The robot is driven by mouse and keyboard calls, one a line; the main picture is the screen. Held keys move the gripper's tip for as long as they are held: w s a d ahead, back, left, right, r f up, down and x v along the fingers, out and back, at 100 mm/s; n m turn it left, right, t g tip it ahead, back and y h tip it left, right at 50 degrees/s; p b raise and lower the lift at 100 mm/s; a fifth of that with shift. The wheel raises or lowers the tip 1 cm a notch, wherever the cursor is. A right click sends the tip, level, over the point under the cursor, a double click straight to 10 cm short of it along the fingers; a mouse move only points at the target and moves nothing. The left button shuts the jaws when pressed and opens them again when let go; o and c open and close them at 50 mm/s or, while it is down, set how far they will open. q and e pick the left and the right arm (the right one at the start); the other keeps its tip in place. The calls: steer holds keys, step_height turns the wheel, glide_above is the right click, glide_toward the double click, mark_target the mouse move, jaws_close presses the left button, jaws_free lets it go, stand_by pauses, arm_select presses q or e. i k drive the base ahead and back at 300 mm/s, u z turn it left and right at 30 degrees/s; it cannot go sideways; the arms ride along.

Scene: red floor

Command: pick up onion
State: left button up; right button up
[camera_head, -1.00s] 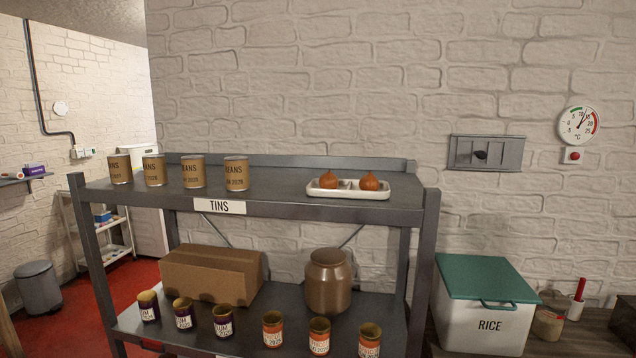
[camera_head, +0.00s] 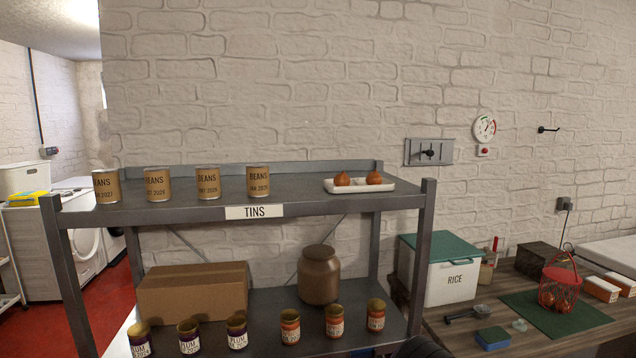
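Two brown-orange onions sit side by side on the top shelf in the head view, the left onion (camera_head: 342,180) and the right onion (camera_head: 374,179). They rest in a small white tray (camera_head: 360,189) near the right end of the grey metal shelf (camera_head: 300,202). Neither of my grippers can be made out. A dark rounded shape at the bottom edge, right of the shelf, may be part of my arm.
Several bean tins (camera_head: 208,183) stand on the top shelf's left. Right is a wooden counter with a rice bin (camera_head: 452,281) and a red basket (camera_head: 559,287).

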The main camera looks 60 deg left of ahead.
mark_target(342, 179)
steer(key=u, duration=1.75)
